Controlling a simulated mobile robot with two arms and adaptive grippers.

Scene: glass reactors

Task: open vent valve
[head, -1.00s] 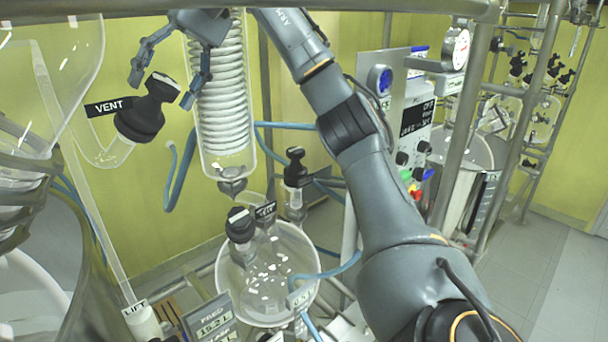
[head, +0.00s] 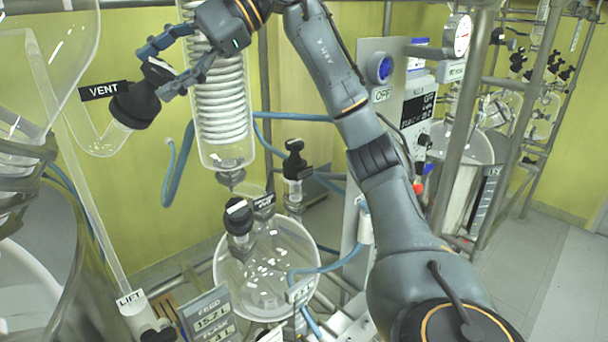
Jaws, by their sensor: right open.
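The vent valve (head: 135,106) is a black knob with a handle on top, on a glass elbow at the left of the head view. A black VENT label (head: 103,91) is beside it. My right gripper (head: 156,72) reaches in from above right. Its two fingers are open, one on the far side and one on the near side of the knob's handle, very close to it. I cannot tell if they touch it. My left gripper is not in view.
A glass coil condenser (head: 222,115) stands just right of the valve, behind my gripper. A round glass flask (head: 268,270) with black-capped necks is below. A large glass vessel (head: 50,40) is at the left.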

